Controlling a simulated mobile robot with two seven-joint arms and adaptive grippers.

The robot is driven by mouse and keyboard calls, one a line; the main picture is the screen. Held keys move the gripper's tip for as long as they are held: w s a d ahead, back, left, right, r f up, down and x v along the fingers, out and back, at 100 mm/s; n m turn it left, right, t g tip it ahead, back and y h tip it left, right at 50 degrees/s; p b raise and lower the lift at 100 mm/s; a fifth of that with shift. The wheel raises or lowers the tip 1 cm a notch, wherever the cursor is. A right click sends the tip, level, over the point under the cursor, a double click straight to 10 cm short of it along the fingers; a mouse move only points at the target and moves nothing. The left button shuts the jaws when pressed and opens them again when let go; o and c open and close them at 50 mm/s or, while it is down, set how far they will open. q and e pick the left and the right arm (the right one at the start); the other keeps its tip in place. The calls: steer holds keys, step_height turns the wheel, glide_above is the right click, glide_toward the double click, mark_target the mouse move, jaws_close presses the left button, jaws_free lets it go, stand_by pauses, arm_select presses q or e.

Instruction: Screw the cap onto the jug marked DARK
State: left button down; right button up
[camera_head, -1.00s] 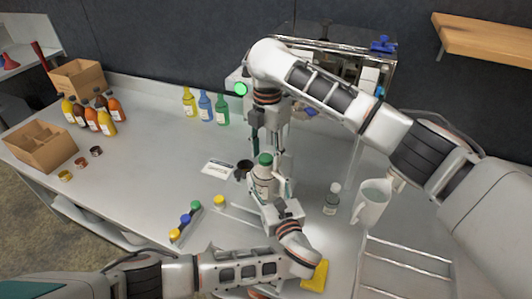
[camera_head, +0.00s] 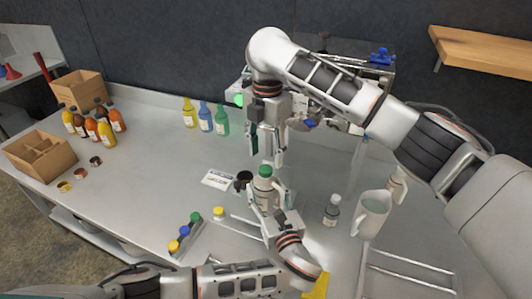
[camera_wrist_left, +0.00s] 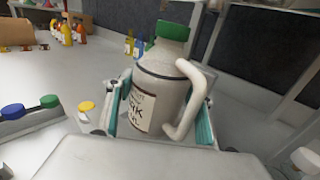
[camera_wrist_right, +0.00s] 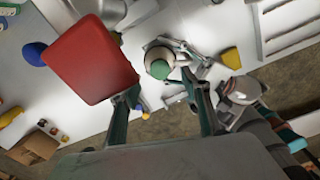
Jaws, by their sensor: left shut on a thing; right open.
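The jug (camera_head: 262,192) is pale with a white handle, and its label in the left wrist view (camera_wrist_left: 143,106) shows letters ending in RK. A green cap (camera_head: 264,170) sits on its neck, also seen in the left wrist view (camera_wrist_left: 174,31); how tightly it is seated cannot be told. My left gripper (camera_head: 268,200) is shut around the jug's body and holds it upright at the table. My right gripper (camera_head: 267,158) is open, pointing down just above the cap. In the right wrist view the cap (camera_wrist_right: 162,69) shows beyond the open fingers, apart from them.
A dark cup (camera_head: 243,181) and a white card (camera_head: 218,180) lie left of the jug. A rack of coloured caps (camera_head: 185,232) and a loose yellow cap (camera_head: 219,213) are nearer. A small bottle (camera_head: 331,212) and a white pitcher (camera_head: 370,215) stand right. The table's middle left is clear.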

steer(key=shift+o, duration=0.8)
steer(key=shift+r, duration=0.1)
step_height(320, 180, up, 12)
steer(key=shift+d, duration=0.1)
arm_select(q)
steer(key=c, duration=0.8)
jaws_free()
steer(key=shift+a, duration=0.1)
steer(key=v, duration=1.2)
